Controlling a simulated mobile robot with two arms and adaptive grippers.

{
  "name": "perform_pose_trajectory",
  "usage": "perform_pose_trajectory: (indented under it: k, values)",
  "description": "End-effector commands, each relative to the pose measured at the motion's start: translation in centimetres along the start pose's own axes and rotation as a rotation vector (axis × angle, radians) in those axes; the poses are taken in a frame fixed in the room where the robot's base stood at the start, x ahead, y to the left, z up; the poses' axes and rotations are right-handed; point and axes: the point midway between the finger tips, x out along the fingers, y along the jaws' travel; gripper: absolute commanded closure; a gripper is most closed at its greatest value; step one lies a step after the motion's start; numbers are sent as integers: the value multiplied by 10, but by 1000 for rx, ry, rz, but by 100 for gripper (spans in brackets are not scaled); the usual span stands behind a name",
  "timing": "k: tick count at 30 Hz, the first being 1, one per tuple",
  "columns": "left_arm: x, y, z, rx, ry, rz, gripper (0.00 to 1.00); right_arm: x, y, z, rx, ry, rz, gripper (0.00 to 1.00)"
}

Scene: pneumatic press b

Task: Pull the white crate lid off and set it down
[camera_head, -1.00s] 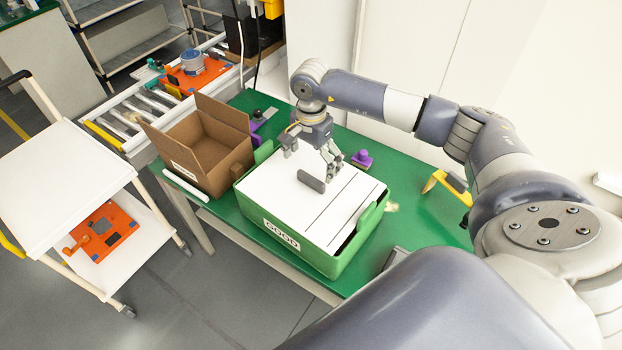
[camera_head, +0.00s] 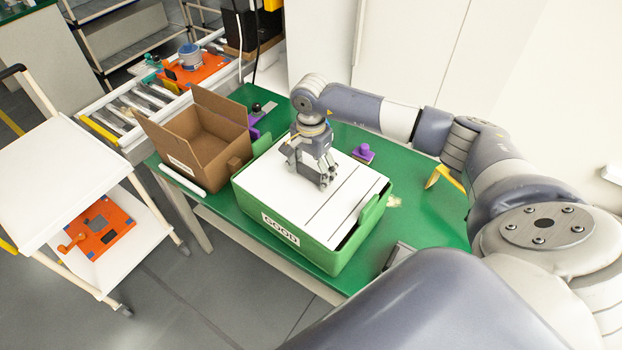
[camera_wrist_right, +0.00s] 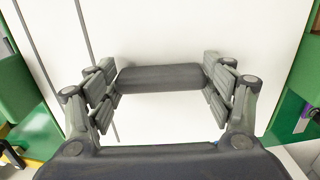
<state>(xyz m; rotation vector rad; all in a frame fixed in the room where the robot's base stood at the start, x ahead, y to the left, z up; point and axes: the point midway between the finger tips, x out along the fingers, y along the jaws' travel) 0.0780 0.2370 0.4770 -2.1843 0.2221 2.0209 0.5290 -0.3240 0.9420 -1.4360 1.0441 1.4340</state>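The white crate lid (camera_head: 275,192) lies flat on top of the green crate (camera_head: 335,262), which has a "GOOD" label on its front. My right gripper (camera_head: 312,178) is low over the middle of the lid. In the right wrist view, my right gripper (camera_wrist_right: 163,85) has its fingers spread wide, one near each end of the lid's dark bar handle (camera_wrist_right: 160,78). I cannot tell if the fingertips touch the handle. The head view hides the handle behind the gripper. My left gripper is out of view.
An open cardboard box (camera_head: 200,150) stands left of the crate on the green table (camera_head: 420,205). A purple part (camera_head: 363,152) and a yellow part (camera_head: 443,176) sit to the right. A white cart (camera_head: 50,180) stands at the far left. Table room right of the crate is mostly free.

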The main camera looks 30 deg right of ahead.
Motion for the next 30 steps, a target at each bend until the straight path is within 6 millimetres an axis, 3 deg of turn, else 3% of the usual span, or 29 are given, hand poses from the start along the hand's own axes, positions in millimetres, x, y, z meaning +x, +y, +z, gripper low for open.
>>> perform_pose_trajectory:
  k: [1, 3, 12, 30]
  values:
    - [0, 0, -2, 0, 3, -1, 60, 1, 0, 0, 0, 0, 1, 58]
    - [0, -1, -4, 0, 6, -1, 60, 2, 0, 0, 0, 0, 1, 68]
    - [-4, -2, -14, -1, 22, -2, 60, -5, 0, 0, 0, 1, 0, 68]
    - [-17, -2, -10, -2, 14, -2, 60, -30, 0, 0, 0, 1, -1, 68]
